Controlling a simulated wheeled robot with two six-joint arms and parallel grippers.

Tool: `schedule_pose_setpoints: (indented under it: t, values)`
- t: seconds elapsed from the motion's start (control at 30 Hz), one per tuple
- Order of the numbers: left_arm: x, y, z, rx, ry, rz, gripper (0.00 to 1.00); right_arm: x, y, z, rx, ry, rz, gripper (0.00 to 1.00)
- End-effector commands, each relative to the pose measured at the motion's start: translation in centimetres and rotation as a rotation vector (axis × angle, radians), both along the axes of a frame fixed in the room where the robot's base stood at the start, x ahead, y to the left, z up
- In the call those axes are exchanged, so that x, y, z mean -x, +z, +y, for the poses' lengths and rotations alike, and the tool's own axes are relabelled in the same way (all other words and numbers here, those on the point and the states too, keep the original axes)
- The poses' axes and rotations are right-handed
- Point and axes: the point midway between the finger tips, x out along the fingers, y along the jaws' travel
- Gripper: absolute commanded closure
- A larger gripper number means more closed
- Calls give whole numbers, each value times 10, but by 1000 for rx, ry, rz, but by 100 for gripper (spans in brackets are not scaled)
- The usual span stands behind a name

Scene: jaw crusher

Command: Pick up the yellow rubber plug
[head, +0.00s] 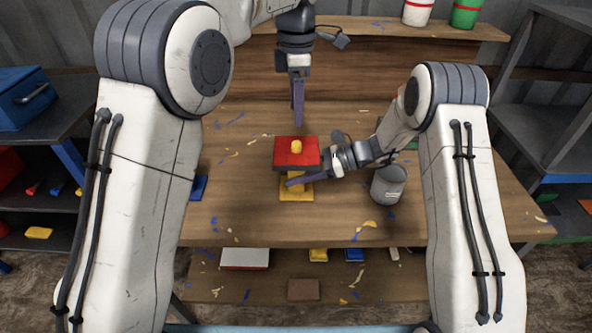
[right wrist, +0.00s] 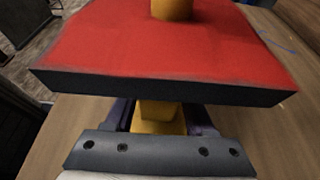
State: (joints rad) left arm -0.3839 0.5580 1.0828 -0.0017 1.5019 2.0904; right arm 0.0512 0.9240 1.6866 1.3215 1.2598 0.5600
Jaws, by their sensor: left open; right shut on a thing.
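A yellow plug-like peg (head: 296,146) stands up from the top of a red block (head: 283,160). In the right wrist view the yellow peg (right wrist: 172,9) rises from the red plate (right wrist: 150,50), which has a dark edge. Under the plate is a yellow post (right wrist: 155,110) above a yellow base (head: 297,196); I cannot tell whether peg and post are one piece. My right gripper (head: 298,181) comes in from the right, below the red plate, shut on the yellow post. My left gripper (head: 298,118) is open and empty, pointing down just behind the red block.
A grey cup (head: 388,185) stands on the wooden table (head: 240,220) right of the base, near my right wrist. A blue piece (head: 198,187) lies at the left. Yellow and blue scraps are scattered about. White (head: 418,12) and green (head: 465,13) pots stand on the back shelf.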

Motion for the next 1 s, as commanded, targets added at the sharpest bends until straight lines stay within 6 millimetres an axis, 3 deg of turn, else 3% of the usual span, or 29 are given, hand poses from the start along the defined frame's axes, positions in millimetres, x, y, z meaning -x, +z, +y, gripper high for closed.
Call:
schedule_pose_setpoints:
  t: [0.17, 0.27, 0.67, 1.0]
  values:
    - [12, -10, -2, -53, -166, 16, 35, 0, 0, 0, 0, -1, 0, 100]
    - [25, -21, -2, -119, -384, 41, 35, 0, 0, 0, 0, -1, 0, 100]
    - [87, -62, 12, -412, -1536, 319, 35, 0, 0, 0, 0, -1, 0, 100]
    - [127, -80, 29, -568, -2512, 810, 35, 0, 1, 0, -1, -1, 0, 100]
